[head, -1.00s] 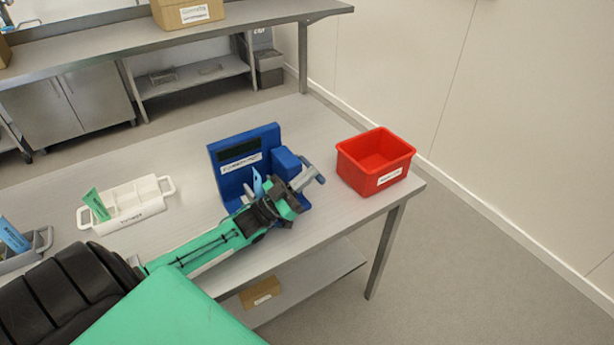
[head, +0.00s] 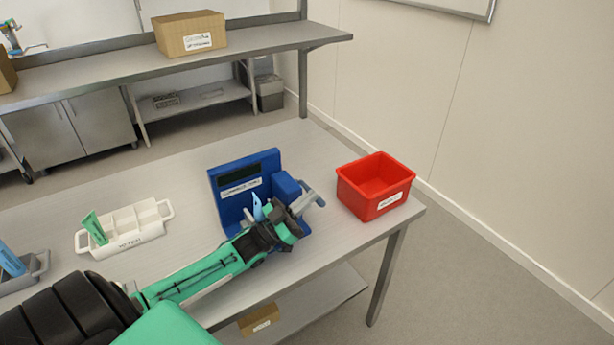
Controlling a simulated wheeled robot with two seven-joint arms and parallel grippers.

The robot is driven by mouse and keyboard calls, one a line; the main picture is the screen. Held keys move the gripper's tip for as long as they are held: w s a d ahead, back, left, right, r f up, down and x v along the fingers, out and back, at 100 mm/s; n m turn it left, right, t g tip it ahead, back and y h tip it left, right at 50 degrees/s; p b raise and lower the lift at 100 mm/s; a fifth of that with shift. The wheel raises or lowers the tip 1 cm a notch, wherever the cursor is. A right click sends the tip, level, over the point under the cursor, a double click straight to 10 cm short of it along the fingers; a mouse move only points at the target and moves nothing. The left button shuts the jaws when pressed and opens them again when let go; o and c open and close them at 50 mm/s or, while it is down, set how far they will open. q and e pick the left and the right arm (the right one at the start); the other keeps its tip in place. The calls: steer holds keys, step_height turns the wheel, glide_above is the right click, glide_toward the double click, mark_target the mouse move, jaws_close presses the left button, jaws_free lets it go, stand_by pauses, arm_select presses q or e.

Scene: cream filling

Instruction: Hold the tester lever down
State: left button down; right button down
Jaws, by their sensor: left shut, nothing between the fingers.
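The blue tester (head: 229,205) stands upright on the steel table, with a dark display and a white label on its back plate. Its grey lever (head: 304,203) sticks out at the right side, with a blue-grey handle end. A light blue tube (head: 257,207) stands in the tester, partly hidden by my arm. My left gripper (head: 291,222) is shut and empty, at the tester's front right beside the lever. Its fingertips are hard to make out, so I cannot tell whether they touch the lever. My right gripper is out of view.
A red bin (head: 357,205) stands right of the tester near the table corner. A white tray (head: 147,231) with a green tube (head: 95,228) is on the left. A grey tray (head: 25,281) with a blue tube (head: 10,261) sits at the left edge. A wall is beyond the right.

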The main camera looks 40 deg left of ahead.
arm_select(q)
step_height(320, 180, up, 20)
steer(key=b, duration=0.2)
steer(key=shift+f, duration=0.25)
stand_by(0.4)
